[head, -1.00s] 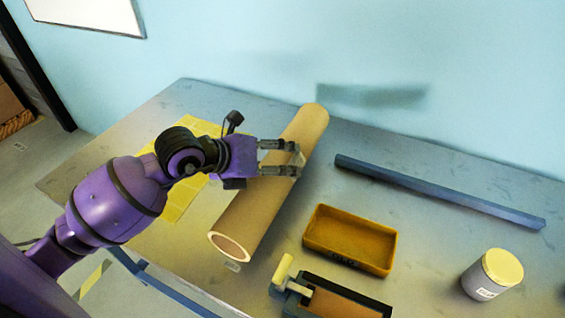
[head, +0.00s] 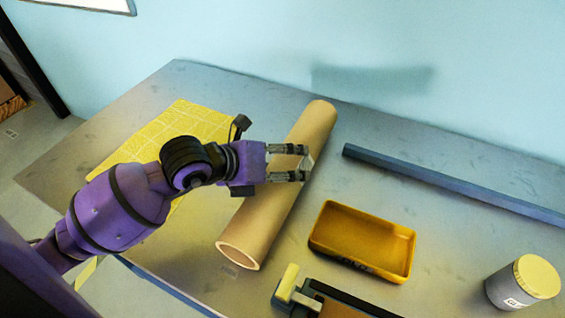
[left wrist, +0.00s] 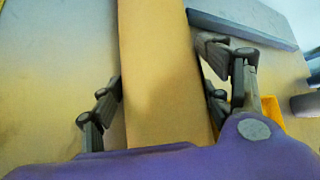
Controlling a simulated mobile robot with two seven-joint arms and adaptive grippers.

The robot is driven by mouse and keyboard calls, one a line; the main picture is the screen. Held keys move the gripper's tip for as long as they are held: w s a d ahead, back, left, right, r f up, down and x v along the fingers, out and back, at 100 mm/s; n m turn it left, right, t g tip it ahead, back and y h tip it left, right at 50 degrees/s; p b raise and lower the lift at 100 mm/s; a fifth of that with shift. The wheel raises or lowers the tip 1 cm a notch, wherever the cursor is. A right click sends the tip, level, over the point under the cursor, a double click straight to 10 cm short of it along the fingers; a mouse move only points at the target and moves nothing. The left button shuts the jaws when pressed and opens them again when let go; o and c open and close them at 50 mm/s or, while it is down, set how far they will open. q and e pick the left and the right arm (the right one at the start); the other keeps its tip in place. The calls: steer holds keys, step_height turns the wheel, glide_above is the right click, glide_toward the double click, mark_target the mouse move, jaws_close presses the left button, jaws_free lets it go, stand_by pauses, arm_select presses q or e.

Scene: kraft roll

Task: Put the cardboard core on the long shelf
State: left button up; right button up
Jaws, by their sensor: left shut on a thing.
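The cardboard core (head: 285,180) is a long tan tube with an open near end, lying slanted over the grey table. My left gripper (head: 303,163) is shut on the core, across its upper half. In the left wrist view the core (left wrist: 158,70) runs between the two fingers of my left gripper (left wrist: 165,95). I cannot tell whether the core touches the table or is slightly raised. My right gripper is not in view. I see no long shelf that I can make out for sure.
A dark bar (head: 450,184) lies at the table's back right. A yellow tray (head: 325,222), a lidded jar (head: 522,283) and a dark tool with a pale handle (head: 289,283) stand to the right and front. A yellow gridded mat (head: 190,122) lies left. A dark shadow (head: 370,80) shows on the wall.

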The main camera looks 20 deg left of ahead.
arm_select(q)
steer(key=shift+d, duration=0.15)
steer(key=o, duration=1.8)
steer(key=shift+f, duration=0.1)
steer(key=shift+o, duration=1.2)
